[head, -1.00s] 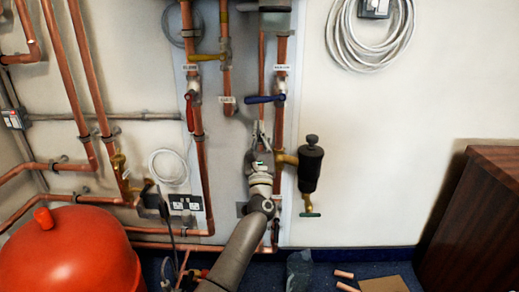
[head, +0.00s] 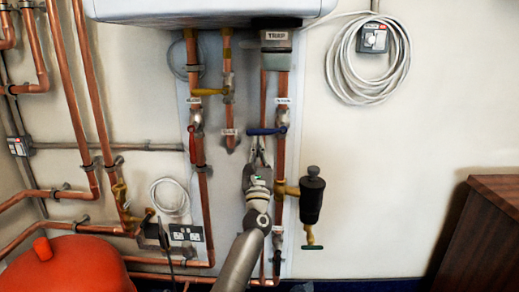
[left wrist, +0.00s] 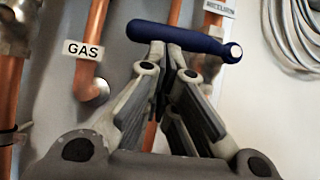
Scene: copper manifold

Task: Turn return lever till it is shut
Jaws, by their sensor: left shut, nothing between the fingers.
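The return lever is a blue bar handle (head: 267,131) lying roughly level across a copper pipe, on the right-hand valve under the boiler. It also shows in the left wrist view (left wrist: 185,38), running across the top with its rounded right end clear. My left gripper (head: 258,141) is just below the lever in the head view. In the left wrist view its fingertips (left wrist: 165,50) are together and empty, right at the bar's lower edge. I cannot tell whether they touch it. My right gripper is out of view.
A yellow lever (head: 212,92) and a red lever (head: 193,143) sit on pipes to the left. A black canister with a brass fitting (head: 312,196) hangs close right of my gripper. The boiler (head: 210,8) is above. The wall farther right is mostly bare.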

